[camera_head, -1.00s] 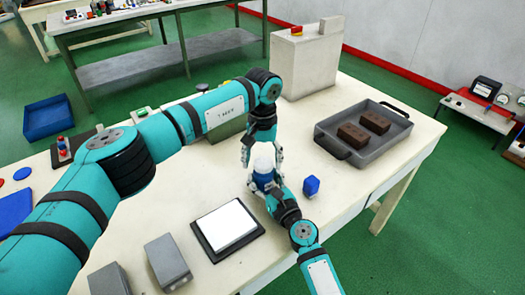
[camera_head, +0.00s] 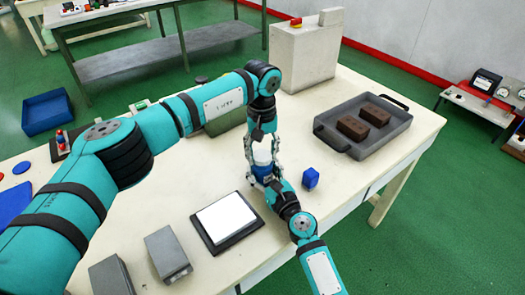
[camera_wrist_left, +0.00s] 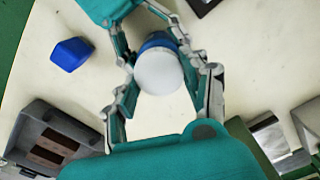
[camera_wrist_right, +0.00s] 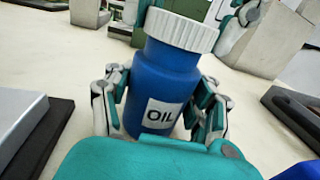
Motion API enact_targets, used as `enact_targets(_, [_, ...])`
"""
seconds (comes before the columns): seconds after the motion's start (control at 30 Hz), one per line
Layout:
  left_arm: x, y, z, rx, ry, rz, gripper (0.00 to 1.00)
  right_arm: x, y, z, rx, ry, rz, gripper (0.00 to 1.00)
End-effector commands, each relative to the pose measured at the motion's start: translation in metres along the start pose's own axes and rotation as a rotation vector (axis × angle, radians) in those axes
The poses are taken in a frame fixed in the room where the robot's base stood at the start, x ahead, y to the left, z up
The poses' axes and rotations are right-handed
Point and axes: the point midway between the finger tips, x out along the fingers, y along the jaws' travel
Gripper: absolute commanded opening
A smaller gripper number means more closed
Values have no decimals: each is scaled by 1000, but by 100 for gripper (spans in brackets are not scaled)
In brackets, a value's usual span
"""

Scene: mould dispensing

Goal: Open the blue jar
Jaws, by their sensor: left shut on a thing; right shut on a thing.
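The blue jar (camera_head: 262,170) has a white ribbed lid (camera_head: 262,156) and an "OIL" label, clear in the right wrist view (camera_wrist_right: 160,85). It stands upright with its lid on. My right gripper (camera_wrist_right: 160,112) is shut on the blue body from the near side. My left gripper (camera_head: 263,149) comes down from above, its fingers shut on the lid from both sides. The left wrist view looks down on the round lid (camera_wrist_left: 160,71) between these fingers. Whether the jar's base touches the table is hidden.
A small blue block (camera_head: 310,178) stands right of the jar. A grey tray (camera_head: 352,150) with brown blocks lies farther right.

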Motion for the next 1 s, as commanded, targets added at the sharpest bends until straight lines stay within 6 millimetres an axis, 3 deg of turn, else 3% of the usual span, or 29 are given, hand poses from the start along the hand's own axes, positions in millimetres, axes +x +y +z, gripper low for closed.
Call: enact_targets(1.0, [0, -3, 8, -2497, 11, -11, 8, -1, -7, -1, 1, 0, -15, 0])
